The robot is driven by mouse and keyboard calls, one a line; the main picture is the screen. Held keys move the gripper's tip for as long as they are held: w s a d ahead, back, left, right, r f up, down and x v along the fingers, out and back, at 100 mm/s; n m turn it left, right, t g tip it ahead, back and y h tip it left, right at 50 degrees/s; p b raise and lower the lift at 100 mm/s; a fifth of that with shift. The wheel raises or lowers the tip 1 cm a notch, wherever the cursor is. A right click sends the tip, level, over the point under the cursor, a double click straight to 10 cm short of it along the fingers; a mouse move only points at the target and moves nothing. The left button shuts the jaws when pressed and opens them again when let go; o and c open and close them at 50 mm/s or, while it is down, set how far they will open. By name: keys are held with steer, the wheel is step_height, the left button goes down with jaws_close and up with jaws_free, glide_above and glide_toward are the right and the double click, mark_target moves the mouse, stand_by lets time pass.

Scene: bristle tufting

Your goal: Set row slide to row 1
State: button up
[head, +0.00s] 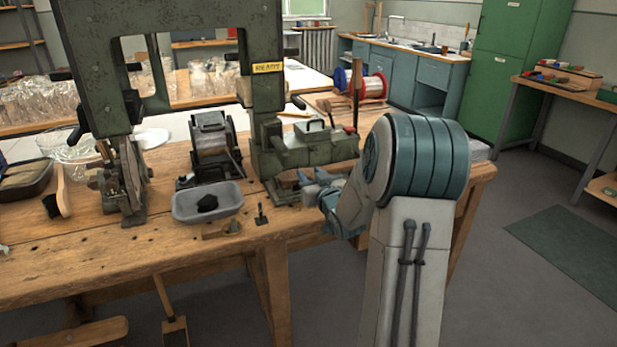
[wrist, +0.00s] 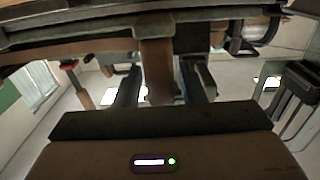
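The green tufting machine (head: 270,120) stands on the wooden bench, with a yellow "READY" label on its column. My gripper (head: 312,186) is low at the right foot of the machine, partly hidden by my arm. In the wrist view my gripper's two dark fingers (wrist: 163,82) stand apart. A brown, rounded handle-like part (wrist: 156,72) lies between them, with narrow gaps seeming to show on both sides. I cannot tell for sure whether this part is the row slide's handle. No row marks can be read.
A grey tray (head: 208,203) with a dark lump sits on the bench (head: 120,255) left of my gripper. A small dark-handled tool (head: 261,215) stands near the front edge. A wire spool (head: 362,85) is behind. The floor to the right is clear.

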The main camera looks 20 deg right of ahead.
stand_by(0.3)
steer(key=s, duration=1.3)
steer(key=shift+s+a, duration=0.35)
steer(key=shift+s, duration=0.05)
